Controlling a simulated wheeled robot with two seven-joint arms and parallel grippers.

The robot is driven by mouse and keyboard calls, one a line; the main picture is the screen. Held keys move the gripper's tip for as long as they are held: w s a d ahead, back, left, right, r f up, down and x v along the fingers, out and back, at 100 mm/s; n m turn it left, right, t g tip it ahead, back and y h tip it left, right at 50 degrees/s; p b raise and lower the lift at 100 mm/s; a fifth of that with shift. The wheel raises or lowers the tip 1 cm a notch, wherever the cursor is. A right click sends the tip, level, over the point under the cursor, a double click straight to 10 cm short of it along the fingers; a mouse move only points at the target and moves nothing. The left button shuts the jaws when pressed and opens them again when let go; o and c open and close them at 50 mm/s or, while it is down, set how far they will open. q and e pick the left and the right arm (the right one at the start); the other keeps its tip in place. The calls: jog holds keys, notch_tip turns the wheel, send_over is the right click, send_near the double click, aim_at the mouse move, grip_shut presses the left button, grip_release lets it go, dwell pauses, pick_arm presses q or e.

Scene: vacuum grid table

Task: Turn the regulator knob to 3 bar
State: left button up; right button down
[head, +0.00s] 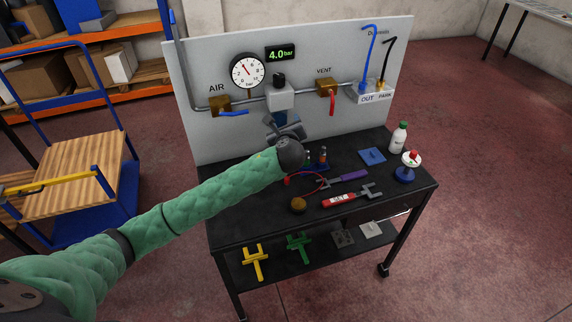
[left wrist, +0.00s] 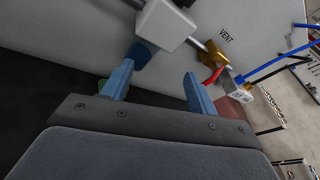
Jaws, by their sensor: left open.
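The regulator (head: 281,97) is a pale block on the pipe of the upright grey panel, with a black knob (head: 279,79) on top and a blue bowl below. The digital display (head: 281,53) reads 4.0 bar. The round dial gauge (head: 248,71) has a red needle pointing up and left. My left gripper (head: 281,119) is just below the regulator, open and with nothing held. In the left wrist view, the regulator block (left wrist: 166,23) is beyond the open blue fingers of my gripper (left wrist: 158,70); the knob is not visible there. My right gripper is out of view.
The AIR valve (head: 220,105) with a blue lever is left of the regulator; the VENT valve (head: 326,88) with a red lever is right. The OUT/PARK block (head: 372,93) holds hoses. The black bench (head: 250,220) carries tools, a bottle (head: 398,138) and small parts.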

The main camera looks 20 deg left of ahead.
pick_arm(q)
jog(key=s+d+f+n+g+h, duration=0.1)
jog(key=s+d+f+n+g, duration=0.1)
jog(key=s+f+n, duration=0.3)
jog(key=s+f, duration=0.3)
jog(key=s, duration=0.1)
jog(key=shift+s+d+n+g, duration=0.2)
jog(key=shift+d+n+g, duration=0.1)
jog(key=shift+d+n, duration=0.1)
